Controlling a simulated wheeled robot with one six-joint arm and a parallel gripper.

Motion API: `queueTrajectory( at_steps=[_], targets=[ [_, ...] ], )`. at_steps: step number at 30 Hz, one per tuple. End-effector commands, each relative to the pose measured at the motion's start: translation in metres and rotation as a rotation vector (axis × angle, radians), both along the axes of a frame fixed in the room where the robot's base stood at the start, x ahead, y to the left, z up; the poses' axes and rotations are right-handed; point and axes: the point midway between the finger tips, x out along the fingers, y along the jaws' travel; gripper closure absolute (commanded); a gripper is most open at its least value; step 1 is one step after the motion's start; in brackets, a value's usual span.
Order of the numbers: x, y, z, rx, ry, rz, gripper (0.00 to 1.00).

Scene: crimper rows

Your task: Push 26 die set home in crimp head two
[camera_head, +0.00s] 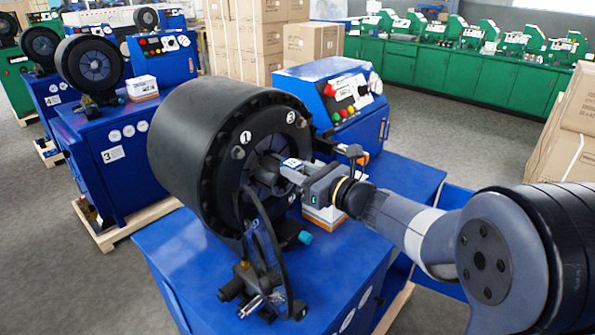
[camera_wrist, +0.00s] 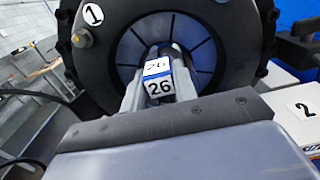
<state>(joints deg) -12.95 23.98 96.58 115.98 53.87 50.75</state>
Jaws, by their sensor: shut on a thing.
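The crimp head (camera_head: 225,150) is a big black drum on a blue machine, with round marks 1 and 3 on its rim. In the wrist view the crimp head (camera_wrist: 255,45) shows a dark segmented face around its centre opening. My gripper (camera_head: 284,168) reaches in from the right at that opening. In the wrist view my gripper (camera_wrist: 160,82) is shut on the die set (camera_wrist: 159,87), a grey block with a white and blue label reading 26. The die set is at the middle of the opening; how deep it sits is hidden by the fingers and label.
A blue control box (camera_head: 335,95) with buttons stands behind. A black hose (camera_head: 262,235) loops below the opening. Machine 3 (camera_head: 112,155) stands left; cartons (camera_head: 570,130) are stacked at right.

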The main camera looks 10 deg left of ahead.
Motion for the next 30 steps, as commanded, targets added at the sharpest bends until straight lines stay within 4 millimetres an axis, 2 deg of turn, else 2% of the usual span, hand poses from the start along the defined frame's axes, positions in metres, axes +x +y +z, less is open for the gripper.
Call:
queueTrajectory(
  at_steps=[1, 30],
  targets=[
    [0.0, 0.0, 0.005, 0.007, -0.009, 0.001, 1.0],
    [0.008, 0.014, 0.005, 0.007, -0.009, 0.002, 1.0]
  ],
)
